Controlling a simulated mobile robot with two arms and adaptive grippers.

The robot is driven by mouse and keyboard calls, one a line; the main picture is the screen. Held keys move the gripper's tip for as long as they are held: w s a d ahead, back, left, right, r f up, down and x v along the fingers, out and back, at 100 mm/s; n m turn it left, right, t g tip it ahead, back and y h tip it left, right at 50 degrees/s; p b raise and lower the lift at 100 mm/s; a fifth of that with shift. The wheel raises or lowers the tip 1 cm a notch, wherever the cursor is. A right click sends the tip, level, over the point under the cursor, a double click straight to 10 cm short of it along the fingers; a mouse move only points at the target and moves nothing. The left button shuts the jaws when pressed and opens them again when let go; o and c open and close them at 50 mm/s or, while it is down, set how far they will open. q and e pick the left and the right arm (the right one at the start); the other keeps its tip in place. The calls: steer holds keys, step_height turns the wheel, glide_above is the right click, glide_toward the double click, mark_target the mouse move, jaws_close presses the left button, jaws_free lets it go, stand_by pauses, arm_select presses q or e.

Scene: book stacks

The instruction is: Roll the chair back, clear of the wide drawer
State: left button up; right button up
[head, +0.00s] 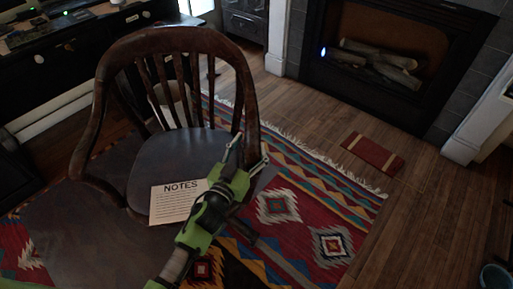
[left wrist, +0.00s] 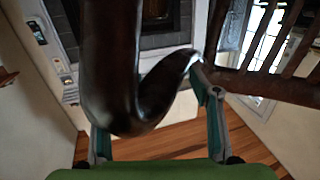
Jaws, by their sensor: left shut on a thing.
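A dark wooden chair (head: 172,42) with a curved, slatted back stands on a patterned rug, in front of a dark desk. My left gripper (head: 246,152) is shut on the right end of the chair's curved back rail, beside the seat. In the left wrist view the dark curved wood (left wrist: 125,110) lies between the fingers of my left gripper (left wrist: 150,125). The desk front (head: 75,62) at the upper left carries a white knob; which part is the wide drawer I cannot tell. The chair's base is mostly hidden. My right gripper is out of view.
A white NOTES sheet (head: 178,203) lies near the seat's front edge. The red patterned rug (head: 300,215) spreads to the right. A fireplace (head: 385,60) stands at the back right. A small red book (head: 373,154) lies on the bare wooden floor. A blue bin (head: 495,277) shows at lower right.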

arm_select(q)
steer(key=shift+a+r, duration=0.1)
steer(key=shift+a, duration=0.3)
jaws_close()
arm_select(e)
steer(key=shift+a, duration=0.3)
arm_select(q)
steer(key=o, duration=2)
jaws_free()
steer(key=shift+d, duration=0.1)
steer(key=shift+o, duration=0.6)
steer(key=shift+d, duration=0.2)
steer(key=shift+s, duration=0.1)
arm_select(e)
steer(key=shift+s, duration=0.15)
arm_select(q)
steer(key=shift+s+a+f, duration=0.1)
steer(key=shift+s+f, duration=0.1)
steer(key=shift+s, duration=0.1)
steer(key=v, duration=1.1)
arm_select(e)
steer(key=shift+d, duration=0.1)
arm_select(q)
steer(key=shift+s+r, duration=0.1)
steer(key=shift+r, duration=0.05)
